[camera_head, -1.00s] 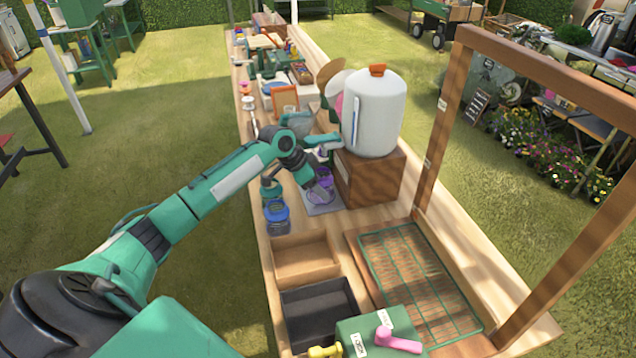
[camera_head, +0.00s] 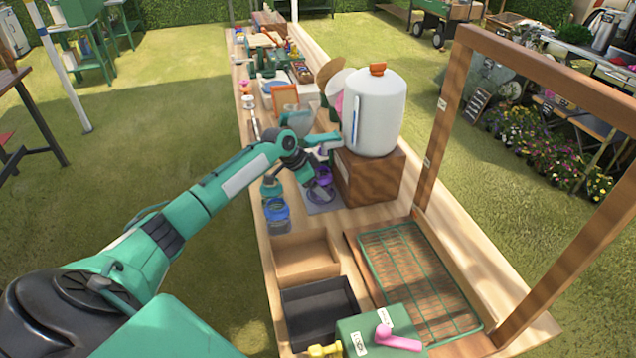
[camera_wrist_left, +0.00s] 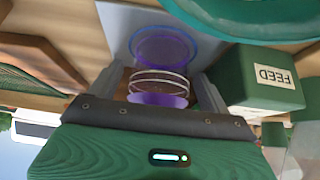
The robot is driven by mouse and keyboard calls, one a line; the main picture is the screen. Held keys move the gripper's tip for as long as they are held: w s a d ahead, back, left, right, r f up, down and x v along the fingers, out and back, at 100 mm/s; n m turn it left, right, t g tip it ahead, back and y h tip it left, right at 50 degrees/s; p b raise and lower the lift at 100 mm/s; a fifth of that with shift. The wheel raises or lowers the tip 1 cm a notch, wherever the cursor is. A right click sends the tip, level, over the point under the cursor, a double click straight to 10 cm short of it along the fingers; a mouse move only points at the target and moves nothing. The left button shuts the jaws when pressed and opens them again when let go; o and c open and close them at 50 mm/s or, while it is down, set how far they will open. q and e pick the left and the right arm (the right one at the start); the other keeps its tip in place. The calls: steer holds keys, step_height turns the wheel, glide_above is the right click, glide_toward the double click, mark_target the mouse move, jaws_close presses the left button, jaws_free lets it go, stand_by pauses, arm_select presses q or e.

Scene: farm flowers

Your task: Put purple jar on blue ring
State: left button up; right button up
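The purple jar (camera_head: 324,176) is at my left gripper (camera_head: 316,187), over the grey mat beside the wooden block. In the left wrist view the jar (camera_wrist_left: 159,87) sits between the two fingers (camera_wrist_left: 162,82), which lie close along both its sides and look shut on it. A blue-purple ring (camera_wrist_left: 162,47) lies beyond the jar on the grey mat (camera_wrist_left: 116,28). The ring (camera_head: 321,196) also shows in the head view, below the jar. Whether the jar touches the ring is not clear. My right gripper is not in view.
A blue-lidded jar (camera_head: 277,213) and a green-lidded jar (camera_head: 270,187) stand left of the mat. A white tank (camera_head: 374,115) stands on a wooden block (camera_head: 370,180) to the right. A green FEED box (camera_wrist_left: 262,80) is right in the wrist view.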

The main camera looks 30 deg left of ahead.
arm_select(q)
steer(key=v, duration=1.2)
steer(key=shift+b, duration=0.45)
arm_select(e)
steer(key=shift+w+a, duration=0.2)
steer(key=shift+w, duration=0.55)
arm_select(q)
steer(key=shift+r, duration=0.1)
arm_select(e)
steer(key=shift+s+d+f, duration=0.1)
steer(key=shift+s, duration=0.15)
